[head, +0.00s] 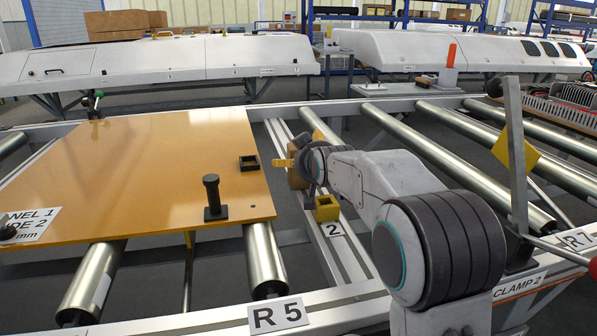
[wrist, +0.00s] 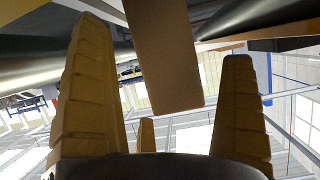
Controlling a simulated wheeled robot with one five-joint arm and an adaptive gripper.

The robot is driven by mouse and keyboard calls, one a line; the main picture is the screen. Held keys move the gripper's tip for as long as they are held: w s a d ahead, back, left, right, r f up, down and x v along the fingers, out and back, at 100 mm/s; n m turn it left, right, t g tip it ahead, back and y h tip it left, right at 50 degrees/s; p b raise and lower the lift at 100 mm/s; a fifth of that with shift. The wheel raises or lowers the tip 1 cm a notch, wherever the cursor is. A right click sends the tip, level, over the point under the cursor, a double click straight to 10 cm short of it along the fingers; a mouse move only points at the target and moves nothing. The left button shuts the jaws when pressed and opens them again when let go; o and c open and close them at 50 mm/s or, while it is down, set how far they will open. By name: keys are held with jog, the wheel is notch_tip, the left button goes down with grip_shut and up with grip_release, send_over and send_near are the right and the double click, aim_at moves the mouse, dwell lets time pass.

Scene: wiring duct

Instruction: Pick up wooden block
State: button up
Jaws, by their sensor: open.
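The wooden block (head: 296,180) is a brown piece by the inner rails, partly hidden behind my gripper in the head view. My gripper (head: 290,156) has yellow fingers and is at the block's upper part. In the wrist view the block (wrist: 165,55) hangs down from the top edge between the two spread fingers. A gap shows between the block and each finger. My gripper is open, and its hold on the block is not closed.
An orange panel (head: 130,180) with a black post (head: 213,198) and a small black square frame (head: 248,163) lies left. A yellow square holder (head: 327,208) sits on the rails just below my gripper. Metal rollers (head: 430,150) and an upright clamp lever (head: 515,150) stand right.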

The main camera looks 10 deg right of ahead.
jog(key=shift+w+f, duration=0.1)
jog(key=shift+w, duration=0.2)
jog(key=shift+c, duration=0.2)
jog(key=c, duration=1.2)
jog(key=shift+c, duration=0.6)
jog(key=shift+r, duration=0.25)
